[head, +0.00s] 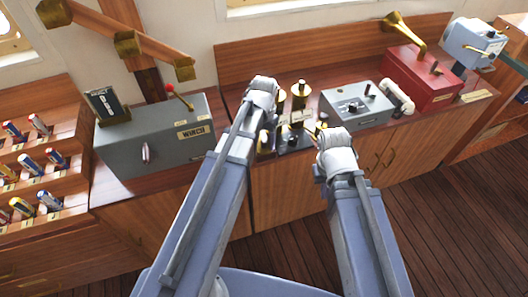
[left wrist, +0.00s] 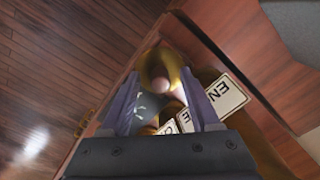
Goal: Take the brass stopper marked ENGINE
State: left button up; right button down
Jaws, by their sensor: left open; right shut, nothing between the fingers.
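A brass stopper (left wrist: 160,62) with a rounded knob shows in the left wrist view, beside a cream plate (left wrist: 226,96) whose visible letters read "EN". My left gripper (left wrist: 158,84) is open, with one finger on each side of the brass piece in that view. I cannot tell whether the fingers touch it. In the head view my left gripper (head: 264,128) is over the left end of the brass group, and its arm hides part of it. Other brass stoppers (head: 300,92) stand to the right. My right gripper (head: 320,132) is shut and empty, just right of the group.
A grey winch box (head: 150,135) with a red-knobbed lever stands left. A grey control box (head: 356,106), a white handset (head: 397,97) and a red box (head: 424,80) with a brass horn stand right. Both arms cross the counter's front edge.

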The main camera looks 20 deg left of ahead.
pick_arm(q)
grip_shut()
dwell(0.5)
